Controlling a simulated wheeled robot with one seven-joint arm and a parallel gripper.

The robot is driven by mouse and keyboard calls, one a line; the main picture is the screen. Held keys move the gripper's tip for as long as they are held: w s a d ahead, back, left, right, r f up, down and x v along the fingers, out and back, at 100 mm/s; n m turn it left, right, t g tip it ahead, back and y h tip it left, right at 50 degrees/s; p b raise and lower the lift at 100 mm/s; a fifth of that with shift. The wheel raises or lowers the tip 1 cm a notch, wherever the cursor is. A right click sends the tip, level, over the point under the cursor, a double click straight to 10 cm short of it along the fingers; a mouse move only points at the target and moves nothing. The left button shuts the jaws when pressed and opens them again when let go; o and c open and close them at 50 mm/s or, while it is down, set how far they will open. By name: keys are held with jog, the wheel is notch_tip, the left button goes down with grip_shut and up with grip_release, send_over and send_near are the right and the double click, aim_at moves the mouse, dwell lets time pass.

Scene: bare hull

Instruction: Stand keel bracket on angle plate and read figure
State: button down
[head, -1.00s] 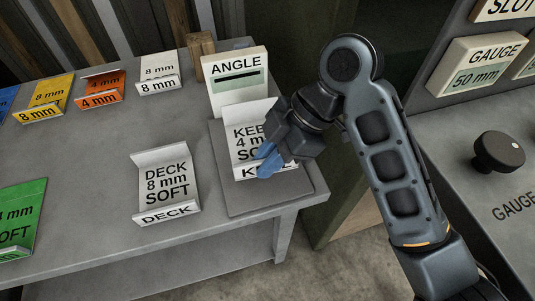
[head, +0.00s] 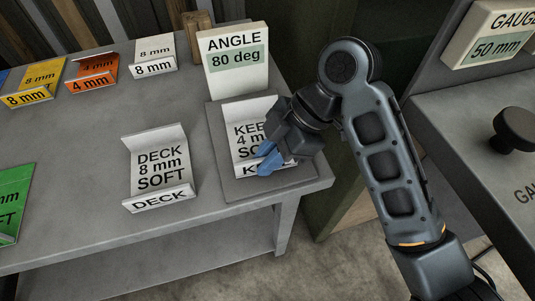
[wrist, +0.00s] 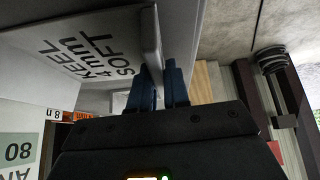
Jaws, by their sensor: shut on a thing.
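The white keel bracket (head: 244,132), marked KEEL 4 mm SOFT, rests on the grey angle plate (head: 220,184) at the bench's right end. My gripper (head: 270,162) is shut on its front lip and hides part of its lettering. In the wrist view the blue fingers (wrist: 158,88) pinch the lip of the keel bracket (wrist: 75,48) from both sides. Behind the plate, the cream angle display (head: 234,82) reads 80 deg in its green window. The display also shows partly in the wrist view (wrist: 18,150).
The white deck bracket (head: 160,168), marked DECK 8 mm SOFT, stands left of the plate. Yellow (head: 35,82), orange (head: 92,72) and white 8 mm (head: 155,55) brackets line the back. A green piece (head: 12,205) lies at left. A gauge panel (head: 493,35) reads 50 mm at right.

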jog(key=c, duration=0.5)
grip_release()
jog(key=shift+c, duration=0.2)
jog(key=shift+r, duration=0.15)
jog(key=shift+r+p, duration=2.15)
jog(key=shift+r, duration=0.25)
